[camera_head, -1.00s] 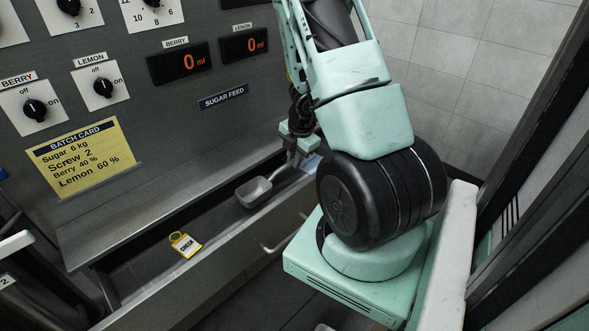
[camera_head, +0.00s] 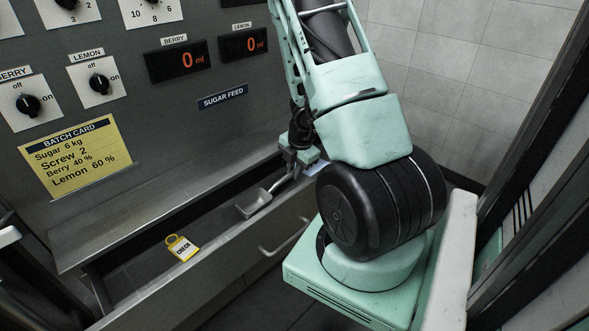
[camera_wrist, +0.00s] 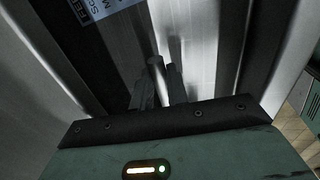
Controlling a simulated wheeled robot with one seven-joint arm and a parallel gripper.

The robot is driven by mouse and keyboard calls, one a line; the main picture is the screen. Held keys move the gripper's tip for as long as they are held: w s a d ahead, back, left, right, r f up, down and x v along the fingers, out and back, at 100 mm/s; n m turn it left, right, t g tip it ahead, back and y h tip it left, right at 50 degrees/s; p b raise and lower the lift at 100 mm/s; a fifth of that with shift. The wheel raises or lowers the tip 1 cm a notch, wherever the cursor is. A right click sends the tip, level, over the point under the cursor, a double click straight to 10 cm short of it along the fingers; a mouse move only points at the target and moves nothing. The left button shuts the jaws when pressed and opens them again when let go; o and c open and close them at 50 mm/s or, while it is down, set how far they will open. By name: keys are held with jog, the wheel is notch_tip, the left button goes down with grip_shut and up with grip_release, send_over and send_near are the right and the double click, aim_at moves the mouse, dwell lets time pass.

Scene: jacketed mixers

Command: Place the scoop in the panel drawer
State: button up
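The grey metal scoop (camera_head: 254,204) is inside the open panel drawer (camera_head: 217,254), with its bowl low, near or on the drawer floor. Its handle slopes up to the right to my gripper (camera_head: 292,170). In the wrist view my gripper (camera_wrist: 158,88) has its two fingers close together, with the end of the scoop handle (camera_wrist: 156,66) between them. The bowl is not clear in the wrist view. Whether the bowl touches the drawer floor I cannot tell.
A yellow "CHECK" tag (camera_head: 182,248) lies in the drawer, left of the scoop. The drawer handle (camera_head: 284,238) is on its front. The panel with knobs and displays (camera_head: 176,61) stands behind. Drawer floor between tag and scoop is clear.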

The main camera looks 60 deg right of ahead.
jog(key=o, duration=0.4)
jog(key=shift+c, duration=0.2)
